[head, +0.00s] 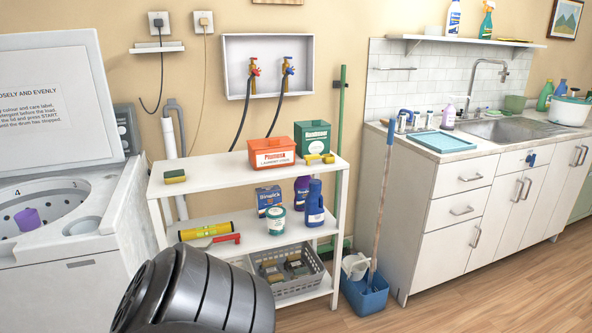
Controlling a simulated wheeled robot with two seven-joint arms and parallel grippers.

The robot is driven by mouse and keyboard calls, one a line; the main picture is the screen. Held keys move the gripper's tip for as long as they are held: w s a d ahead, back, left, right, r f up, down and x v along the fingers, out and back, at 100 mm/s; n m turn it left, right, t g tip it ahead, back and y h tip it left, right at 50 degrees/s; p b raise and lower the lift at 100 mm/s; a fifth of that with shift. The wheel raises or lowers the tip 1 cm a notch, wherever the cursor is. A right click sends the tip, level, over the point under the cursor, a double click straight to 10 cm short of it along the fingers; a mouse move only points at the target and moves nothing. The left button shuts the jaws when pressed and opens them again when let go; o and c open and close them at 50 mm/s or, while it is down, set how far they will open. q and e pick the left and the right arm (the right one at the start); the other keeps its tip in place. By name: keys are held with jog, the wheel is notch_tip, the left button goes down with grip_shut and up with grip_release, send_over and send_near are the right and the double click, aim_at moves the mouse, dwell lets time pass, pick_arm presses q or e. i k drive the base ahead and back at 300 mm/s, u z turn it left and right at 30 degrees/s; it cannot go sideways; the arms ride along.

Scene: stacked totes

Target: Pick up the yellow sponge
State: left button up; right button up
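The yellow sponge (175,177) lies on the left end of the top shelf of a white shelf unit (215,178). It has a green layer, and nothing touches it from above. Neither of my grippers shows in the head view, so I cannot see whether they are open or shut.
An open washing machine (110,215) is at left. A large dark ribbed shape (205,290) blocks the bottom foreground.

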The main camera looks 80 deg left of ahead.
aim_at(178, 176)
jog(key=z, duration=0.05)
jog(key=k, duration=1.3)
jog(key=u, duration=1.6)
